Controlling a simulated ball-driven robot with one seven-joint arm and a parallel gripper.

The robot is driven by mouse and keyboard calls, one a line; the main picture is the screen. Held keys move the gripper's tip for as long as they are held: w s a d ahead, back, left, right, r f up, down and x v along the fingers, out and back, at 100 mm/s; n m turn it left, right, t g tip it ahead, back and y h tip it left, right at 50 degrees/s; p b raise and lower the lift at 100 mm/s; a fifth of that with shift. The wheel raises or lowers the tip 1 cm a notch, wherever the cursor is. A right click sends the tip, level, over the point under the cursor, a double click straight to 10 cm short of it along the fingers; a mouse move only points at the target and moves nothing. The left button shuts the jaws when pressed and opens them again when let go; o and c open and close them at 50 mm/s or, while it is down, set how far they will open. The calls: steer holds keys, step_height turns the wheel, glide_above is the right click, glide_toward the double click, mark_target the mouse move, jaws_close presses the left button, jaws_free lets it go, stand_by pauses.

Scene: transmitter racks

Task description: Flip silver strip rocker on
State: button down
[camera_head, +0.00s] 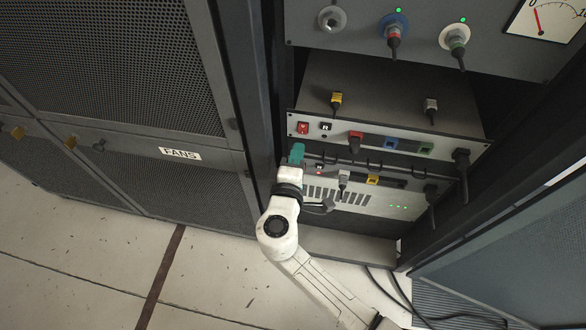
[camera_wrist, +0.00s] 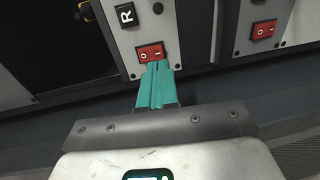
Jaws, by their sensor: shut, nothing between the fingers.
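My gripper (camera_head: 297,152) has teal fingers pressed together with nothing between them. In the wrist view the shut fingertips (camera_wrist: 157,66) are right at the lower edge of a red rocker (camera_wrist: 150,52) marked O and a dash, on a silver panel (camera_wrist: 128,46) with a black R label. I cannot tell whether they touch it or which way it is tipped. A second red rocker (camera_wrist: 263,29) is on another silver panel to the right. In the head view a red rocker (camera_head: 303,127) shows at the left of the upper silver strip (camera_head: 400,142); my gripper partly covers the lower unit's left end.
The lower unit (camera_head: 385,203) has plugs and cables in front. A dark rack post (camera_head: 250,80) stands left of my gripper, beside the FANS cabinet (camera_head: 180,153). Cables (camera_head: 400,300) lie on the floor.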

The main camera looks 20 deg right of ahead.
mark_target(302, 133)
steer(key=shift+x, duration=2.1)
steer(key=shift+f+b, duration=0.35)
steer(key=shift+b, duration=0.45)
steer(key=shift+w+d+r, duration=0.1)
steer(key=shift+r, duration=0.2)
steer(key=f+v, duration=0.1)
steer(key=v, duration=0.9)
steer(key=shift+s+a+r, duration=0.3)
steer(key=shift+s, duration=0.1)
